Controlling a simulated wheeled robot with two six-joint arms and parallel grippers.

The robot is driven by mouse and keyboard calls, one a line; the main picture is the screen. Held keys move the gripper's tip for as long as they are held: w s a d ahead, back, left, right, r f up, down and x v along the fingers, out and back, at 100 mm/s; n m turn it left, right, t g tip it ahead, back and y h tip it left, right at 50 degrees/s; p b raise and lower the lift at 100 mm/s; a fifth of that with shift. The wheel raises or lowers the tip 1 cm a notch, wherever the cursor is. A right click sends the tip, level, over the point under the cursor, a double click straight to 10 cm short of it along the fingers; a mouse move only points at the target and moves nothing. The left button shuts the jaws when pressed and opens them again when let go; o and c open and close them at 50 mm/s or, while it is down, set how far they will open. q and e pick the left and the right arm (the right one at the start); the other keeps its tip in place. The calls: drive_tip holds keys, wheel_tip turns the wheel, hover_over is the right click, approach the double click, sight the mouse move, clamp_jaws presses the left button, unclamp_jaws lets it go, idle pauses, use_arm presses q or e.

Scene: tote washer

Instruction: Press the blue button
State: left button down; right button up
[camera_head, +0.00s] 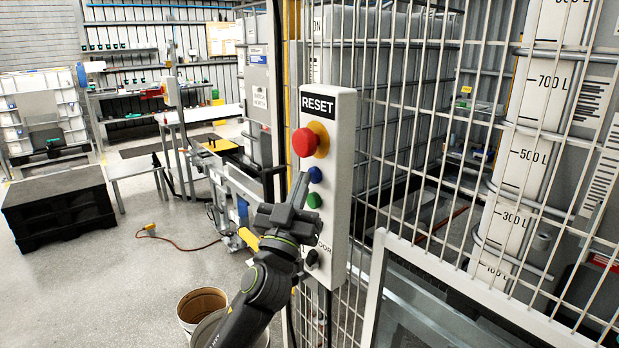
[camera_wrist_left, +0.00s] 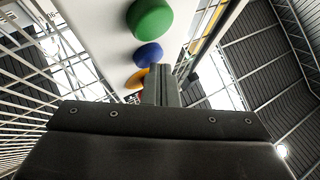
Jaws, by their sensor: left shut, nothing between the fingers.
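The blue button (camera_head: 315,174) is on a white upright control panel (camera_head: 343,125) labelled RESET, below a red mushroom button (camera_head: 304,143) on a yellow base and above a green button (camera_head: 314,200). My left gripper (camera_head: 302,182) is shut and empty, its fingers pointing up just left of the blue button. In the left wrist view the blue button (camera_wrist_left: 148,55) shows just beyond the tips of my shut fingers (camera_wrist_left: 162,82), between the green button (camera_wrist_left: 152,18) and the yellow base (camera_wrist_left: 137,78). I cannot tell whether the fingertips touch it. My right gripper is out of view.
A wire mesh fence (camera_head: 400,130) stands behind and right of the panel, with a tall white tank (camera_head: 525,150) behind it. A framed clear panel (camera_head: 440,310) fills the lower right. A bucket (camera_head: 203,304) stands on the floor below my left arm. A dark knob (camera_head: 311,257) sits low on the panel.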

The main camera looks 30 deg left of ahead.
use_arm(q)
drive_tip(key=shift+s, duration=0.1)
drive_tip(key=shift+s+a, duration=0.25)
drive_tip(key=shift+s, duration=0.2)
drive_tip(key=s+a+b, duration=0.1)
drive_tip(key=s+a, duration=0.1)
drive_tip(key=s, duration=0.3)
drive_tip(key=shift+s+a, duration=0.15)
drive_tip(key=shift+s, duration=0.15)
idle(0.3)
idle(0.7)
